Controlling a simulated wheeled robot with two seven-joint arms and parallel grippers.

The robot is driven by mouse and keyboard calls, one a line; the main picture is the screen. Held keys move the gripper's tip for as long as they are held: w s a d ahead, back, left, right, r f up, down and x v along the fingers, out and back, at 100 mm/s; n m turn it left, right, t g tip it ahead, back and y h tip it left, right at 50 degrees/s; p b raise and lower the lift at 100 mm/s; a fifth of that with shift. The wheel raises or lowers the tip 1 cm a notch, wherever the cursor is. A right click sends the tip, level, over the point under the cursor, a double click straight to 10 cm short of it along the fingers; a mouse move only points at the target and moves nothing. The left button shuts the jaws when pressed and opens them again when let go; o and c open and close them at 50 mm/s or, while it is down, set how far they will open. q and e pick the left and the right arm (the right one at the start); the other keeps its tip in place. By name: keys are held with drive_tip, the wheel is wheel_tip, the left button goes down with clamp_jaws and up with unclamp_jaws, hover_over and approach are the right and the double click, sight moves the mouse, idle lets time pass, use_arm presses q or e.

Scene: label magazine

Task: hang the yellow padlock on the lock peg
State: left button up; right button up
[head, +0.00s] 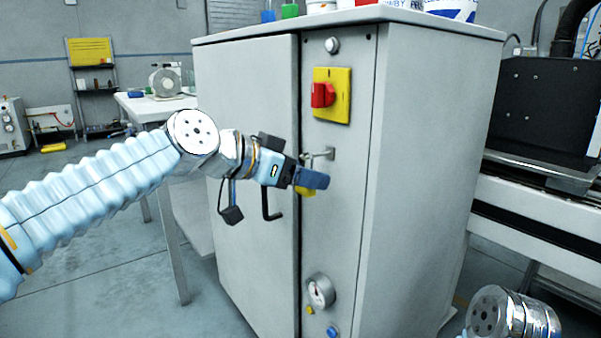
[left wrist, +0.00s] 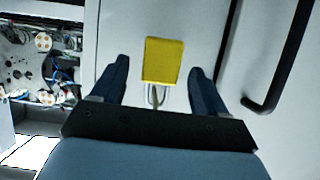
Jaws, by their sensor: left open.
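The yellow padlock (head: 306,191) is at the cabinet front, mostly hidden behind my left gripper in the head view. In the left wrist view the padlock body (left wrist: 163,60) lies between my two fingers, with a gap on each side. Its metal shackle (left wrist: 150,96) shows at the edge of the gripper body, and a thin rod seems to pass through it. The lock peg (head: 320,154) sticks out of the cabinet's narrow right panel, just above my gripper. My left gripper (head: 311,181) is open around the padlock. My right gripper is not in view.
A grey cabinet (head: 420,150) carries a red rotary switch (head: 322,95) on a yellow plate above the peg. A black door handle (head: 267,203) is left of my gripper.

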use_arm(q)
drive_tip(key=v, duration=1.3)
drive_tip(key=w+f+n+g+y+p, duration=0.15)
drive_tip(key=w+f, duration=0.25)
drive_tip(key=f, duration=0.8)
drive_tip(key=w+a+f+n+y, duration=0.1)
drive_tip(key=w+f+n, duration=0.2)
drive_tip(key=f, duration=0.8)
drive_tip(key=w+f+n+g+y+p, duration=0.1)
drive_tip(key=w+f+n+y, duration=0.2)
drive_tip(key=f, duration=0.9)
drive_tip(key=s+a+f+n+g+p, duration=0.1)
drive_tip(key=s+f, duration=0.3)
drive_tip(key=f, duration=0.6)
drive_tip(key=s+f+n+g+p, duration=0.15)
drive_tip(key=s+f, duration=0.25)
drive_tip(key=f, duration=0.6)
drive_tip(key=s+f+n+g, duration=0.1)
drive_tip(key=s+f, duration=0.4)
drive_tip(key=s, duration=0.4)
drive_tip(key=s+f+n+g+p, duration=0.1)
drive_tip(key=s+f, duration=0.4)
drive_tip(key=s, duration=0.4)
drive_tip(key=shift+a+n+y, duration=0.25)
drive_tip(key=shift+n+y, duration=0.05)
drive_tip(key=shift+y, duration=0.15)
